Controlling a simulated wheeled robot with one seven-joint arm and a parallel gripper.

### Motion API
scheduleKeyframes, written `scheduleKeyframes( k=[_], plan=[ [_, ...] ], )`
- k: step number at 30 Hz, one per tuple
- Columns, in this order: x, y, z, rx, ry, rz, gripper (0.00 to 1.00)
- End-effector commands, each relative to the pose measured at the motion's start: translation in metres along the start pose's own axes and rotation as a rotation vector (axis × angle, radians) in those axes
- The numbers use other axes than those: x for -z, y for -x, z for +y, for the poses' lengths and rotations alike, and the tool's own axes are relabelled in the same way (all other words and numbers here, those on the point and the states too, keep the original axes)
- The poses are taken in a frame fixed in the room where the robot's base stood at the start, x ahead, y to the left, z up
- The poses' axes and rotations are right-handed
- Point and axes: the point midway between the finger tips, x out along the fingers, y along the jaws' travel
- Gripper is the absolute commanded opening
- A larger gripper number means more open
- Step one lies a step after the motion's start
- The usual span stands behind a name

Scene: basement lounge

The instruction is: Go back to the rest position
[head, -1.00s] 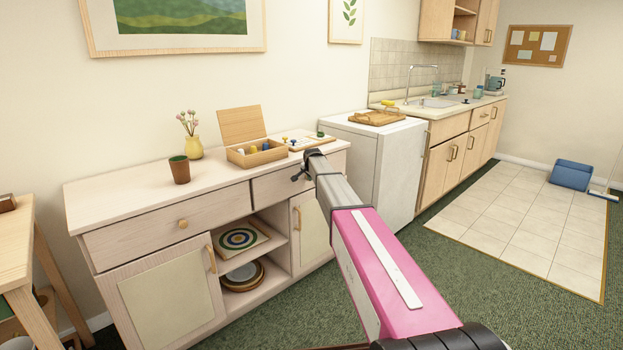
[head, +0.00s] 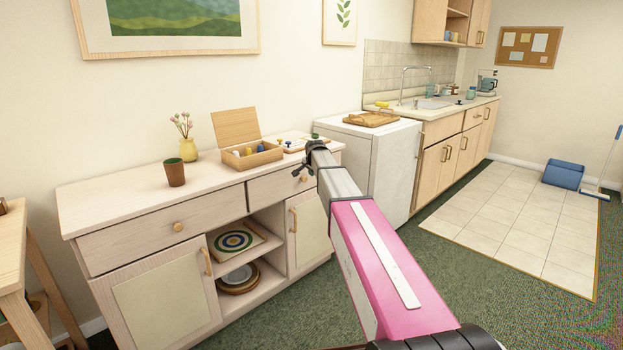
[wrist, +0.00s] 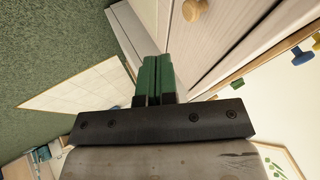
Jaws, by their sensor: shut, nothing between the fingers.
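My gripper (wrist: 155,80) shows in the wrist view with its two green fingers together and nothing between them. In the head view my gripper (head: 300,172) is a small dark shape at the end of my pink and grey arm. It appears in front of the sideboard's right drawer, near the edge of the top. I cannot tell the gap between it and the drawer. In the wrist view the pale drawer front with a round wooden knob (wrist: 194,9) is beside the fingers.
The sideboard (head: 120,205) carries a brown cup (head: 175,174), a yellow vase (head: 188,151) and an open wooden box (head: 262,157). A white appliance (head: 395,165) stands right of it. Green carpet (head: 470,300) in front is clear.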

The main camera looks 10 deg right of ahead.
Motion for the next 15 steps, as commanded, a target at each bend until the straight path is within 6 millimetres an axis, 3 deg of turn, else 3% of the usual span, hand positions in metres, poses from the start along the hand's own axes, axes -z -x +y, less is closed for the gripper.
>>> scheduleKeyframes(
  k=[4, 7, 11, 15],
  plan=[
    [-0.005, 0.014, 0.006, -0.005, 0.009, -0.004, 0.00],
    [-0.026, 0.014, 0.030, -0.029, 0.048, -0.029, 0.00],
    [-0.075, 0.013, 0.086, -0.082, 0.152, -0.092, 0.00],
    [-0.136, 0.017, 0.157, -0.142, 0.295, -0.186, 0.00]
  ],
)
